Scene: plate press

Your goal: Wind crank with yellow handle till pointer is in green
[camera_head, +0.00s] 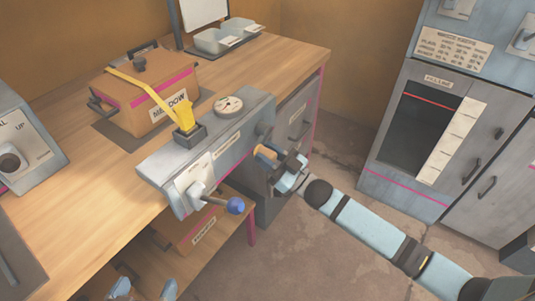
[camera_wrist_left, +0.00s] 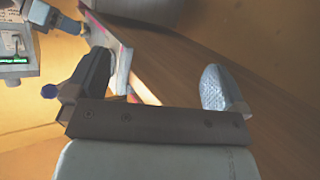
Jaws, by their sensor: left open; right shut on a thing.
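The grey press unit (camera_head: 165,165) sits at the table's right edge. A round dial (camera_head: 228,105) is on its top; its pointer and any green zone are too small to read. The crank's yellow-orange handle (camera_head: 265,152) sticks out at the unit's right end. My right gripper (camera_head: 279,160) is shut on this handle, partly covering the crank. My left gripper (camera_head: 144,290) is open and empty at the bottom of the head view, away from the crank. Its spread fingers (camera_wrist_left: 158,75) also show in the left wrist view.
A lever with a blue knob (camera_head: 235,205) juts from the unit's front. A yellow strap (camera_head: 140,88) runs from a cardboard box (camera_head: 150,85) to the unit's top. A grey panel (camera_head: 25,135) stands at left. Grey cabinets (camera_head: 440,140) stand at right, with open floor between.

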